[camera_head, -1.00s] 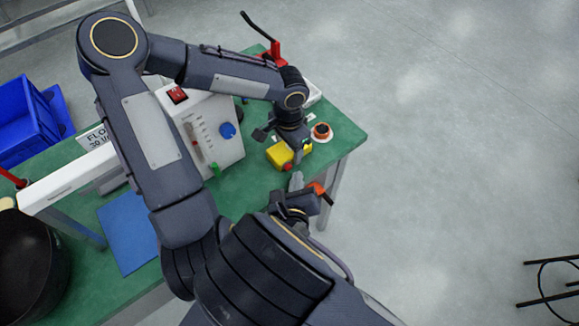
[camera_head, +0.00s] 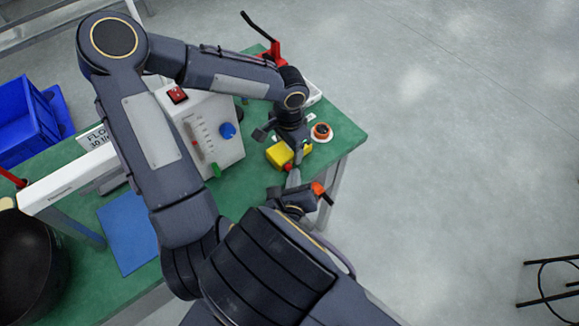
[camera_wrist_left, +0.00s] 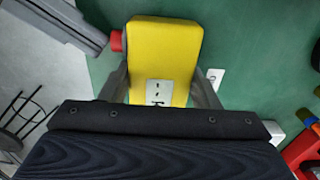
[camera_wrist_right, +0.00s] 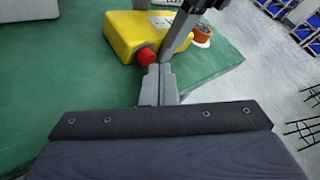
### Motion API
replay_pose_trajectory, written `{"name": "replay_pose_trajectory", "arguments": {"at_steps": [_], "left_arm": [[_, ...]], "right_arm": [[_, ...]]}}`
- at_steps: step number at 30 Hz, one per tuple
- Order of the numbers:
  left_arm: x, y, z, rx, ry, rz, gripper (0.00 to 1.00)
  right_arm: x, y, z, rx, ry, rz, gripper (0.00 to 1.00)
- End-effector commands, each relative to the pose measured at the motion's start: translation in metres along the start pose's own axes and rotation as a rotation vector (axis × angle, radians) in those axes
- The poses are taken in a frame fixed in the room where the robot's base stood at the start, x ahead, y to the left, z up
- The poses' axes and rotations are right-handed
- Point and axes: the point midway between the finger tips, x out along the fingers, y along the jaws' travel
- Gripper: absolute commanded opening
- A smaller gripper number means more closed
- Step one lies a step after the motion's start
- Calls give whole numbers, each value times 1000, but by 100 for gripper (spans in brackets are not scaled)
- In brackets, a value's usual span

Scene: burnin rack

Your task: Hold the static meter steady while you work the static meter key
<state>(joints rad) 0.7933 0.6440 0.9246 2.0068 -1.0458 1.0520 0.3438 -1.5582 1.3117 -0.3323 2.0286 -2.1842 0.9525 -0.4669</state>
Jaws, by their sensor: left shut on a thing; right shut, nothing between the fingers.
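The static meter is a yellow box (camera_head: 279,153) on the green table near its right corner. It also shows in the left wrist view (camera_wrist_left: 165,45) and the right wrist view (camera_wrist_right: 128,30). Its key is a red round button (camera_wrist_right: 146,57) on one side face, also in the left wrist view (camera_wrist_left: 116,41). My left gripper (camera_wrist_left: 160,90) is shut on the meter, one finger along each side. My right gripper (camera_wrist_right: 158,70) is shut and empty, its fingertips right at the red key. I cannot tell whether they touch it.
An orange-topped round item on a white base (camera_head: 321,132) stands just right of the meter. A white instrument with a blue knob (camera_head: 228,130) stands to the left. A blue mat (camera_head: 125,235) lies farther left. An orange-and-black item (camera_head: 319,189) shows beside my right gripper.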

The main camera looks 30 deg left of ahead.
Motion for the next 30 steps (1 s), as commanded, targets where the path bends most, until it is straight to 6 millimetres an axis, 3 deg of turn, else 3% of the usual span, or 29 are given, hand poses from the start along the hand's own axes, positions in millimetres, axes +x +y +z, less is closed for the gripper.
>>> {"name": "replay_pose_trajectory", "arguments": {"at_steps": [30], "left_arm": [[0, 1, 0, 1, -1, 2, 30]], "right_arm": [[8, 7, 7, 2, -3, 2, 0]]}}
